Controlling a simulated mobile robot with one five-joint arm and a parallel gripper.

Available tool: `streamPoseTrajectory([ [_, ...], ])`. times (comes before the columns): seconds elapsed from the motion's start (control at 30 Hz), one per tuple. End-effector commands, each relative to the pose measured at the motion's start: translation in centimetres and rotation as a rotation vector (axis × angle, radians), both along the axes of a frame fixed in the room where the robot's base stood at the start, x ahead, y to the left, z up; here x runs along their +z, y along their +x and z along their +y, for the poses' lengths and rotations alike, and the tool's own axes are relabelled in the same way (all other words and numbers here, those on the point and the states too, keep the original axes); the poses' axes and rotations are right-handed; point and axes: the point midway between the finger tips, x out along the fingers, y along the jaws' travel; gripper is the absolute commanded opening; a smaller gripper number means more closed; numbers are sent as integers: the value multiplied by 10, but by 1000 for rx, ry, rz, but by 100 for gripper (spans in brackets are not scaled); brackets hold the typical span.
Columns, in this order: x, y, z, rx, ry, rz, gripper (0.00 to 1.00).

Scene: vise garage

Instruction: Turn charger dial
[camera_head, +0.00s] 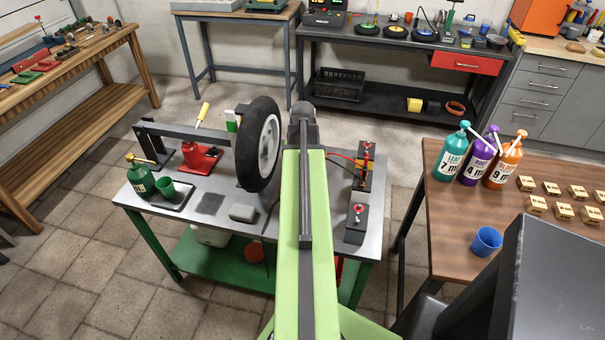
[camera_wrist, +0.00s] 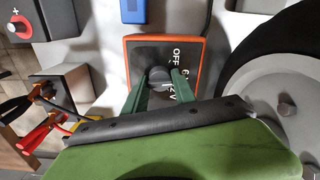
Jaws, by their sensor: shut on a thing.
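The charger (camera_wrist: 133,52) shows in the wrist view as an orange-edged box with a dark face. Its printed labels include OFF, a 6 and 12 V, partly covered by a finger. The round dark dial (camera_wrist: 158,75) is in the middle of that face. My gripper (camera_wrist: 159,85) has its two green fingers on either side of the dial, shut on it. The dial's pointer direction cannot be made out. In the head view my light green arm hides the charger and the gripper.
A wheel with a black tyre (camera_head: 262,145) stands upright close left of my arm, on the grey-topped bench (camera_head: 210,204). A battery with red clamps (camera_head: 365,165) and a small box with a red knob (camera_head: 357,216) are to the right. Colored bottles (camera_head: 453,152) stand on the right table.

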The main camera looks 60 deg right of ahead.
Motion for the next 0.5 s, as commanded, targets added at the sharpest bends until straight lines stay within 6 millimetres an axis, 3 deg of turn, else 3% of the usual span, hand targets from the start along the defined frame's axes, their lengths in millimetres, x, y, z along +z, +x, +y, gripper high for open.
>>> streamPoseTrajectory([
  [0.5,0,-1,0,-118,0,1,0],
])
